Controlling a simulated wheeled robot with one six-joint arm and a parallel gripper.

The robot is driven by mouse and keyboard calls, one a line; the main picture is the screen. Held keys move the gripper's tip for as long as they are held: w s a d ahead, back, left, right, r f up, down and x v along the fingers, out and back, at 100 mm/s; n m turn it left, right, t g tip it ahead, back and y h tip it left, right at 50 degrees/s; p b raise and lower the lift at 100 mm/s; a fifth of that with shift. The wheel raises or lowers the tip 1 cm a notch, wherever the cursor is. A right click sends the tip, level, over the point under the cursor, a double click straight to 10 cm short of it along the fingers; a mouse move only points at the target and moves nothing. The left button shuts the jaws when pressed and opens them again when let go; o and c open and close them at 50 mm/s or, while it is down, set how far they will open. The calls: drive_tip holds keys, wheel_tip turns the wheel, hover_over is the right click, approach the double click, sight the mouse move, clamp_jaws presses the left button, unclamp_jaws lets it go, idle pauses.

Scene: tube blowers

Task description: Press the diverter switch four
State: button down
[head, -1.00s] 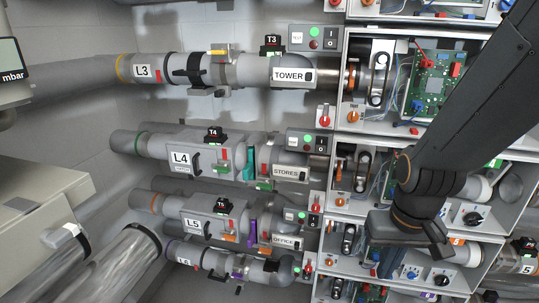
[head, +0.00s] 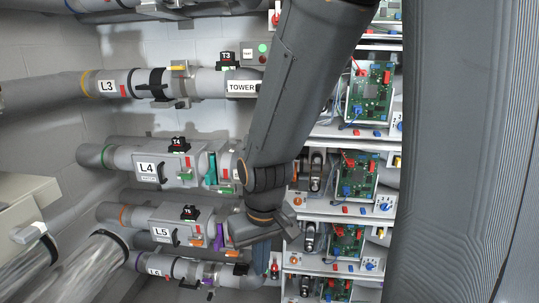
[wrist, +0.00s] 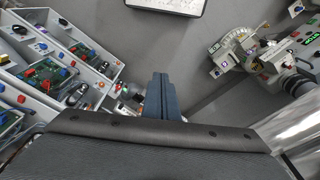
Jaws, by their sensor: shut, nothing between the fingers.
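The L4 line (head: 148,172) runs across the middle of the head view, with a black T4 tag (head: 177,143) on top and red, teal and green parts to its right. Its right end and the control box seen there earlier are hidden behind my arm, so I cannot make out a diverter switch marked four. My gripper (head: 256,236) hangs low in the head view, in front of the right end of the L5 line (head: 163,233). In the wrist view, my gripper's fingers (wrist: 160,90) are together, with nothing between them.
The L3 line (head: 107,86) runs above, ending at a control box (head: 255,52) with a green light. Shelves with green circuit boards (head: 371,90) stand to the right. In the wrist view, shelves (wrist: 35,75) lie left, pipework (wrist: 235,50) right, and bare grey floor between.

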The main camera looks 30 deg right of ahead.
drive_tip(key=w+d+r+m+t+b, duration=0.1)
drive_tip(key=w+r+m+t+b, duration=0.2)
drive_tip(key=w+m, duration=0.45)
drive_tip(key=w+r+m+t+b, duration=0.1)
drive_tip(key=w+r+m+t, duration=0.25)
drive_tip(key=w, duration=0.65)
drive_tip(key=w+d+r+m+t+h+b, duration=0.2)
drive_tip(key=w+d+r+m+t+h, duration=0.1)
drive_tip(key=d+r+m+h, duration=0.4)
drive_tip(key=w+d+r+m, duration=0.1)
drive_tip(key=d+r+m, duration=0.1)
drive_tip(key=d+m, duration=0.2)
drive_tip(key=shift+w+d+m, duration=0.15)
drive_tip(key=shift+d+m, duration=0.15)
drive_tip(key=shift+m, duration=1.1)
drive_tip(key=shift+w, duration=0.1)
drive_tip(key=p+x, duration=0.1)
drive_tip(key=x, duration=1.2)
drive_tip(key=shift+w+d, duration=0.35)
drive_tip(key=shift+f+h, duration=0.1)
drive_tip(key=shift+h, duration=0.2)
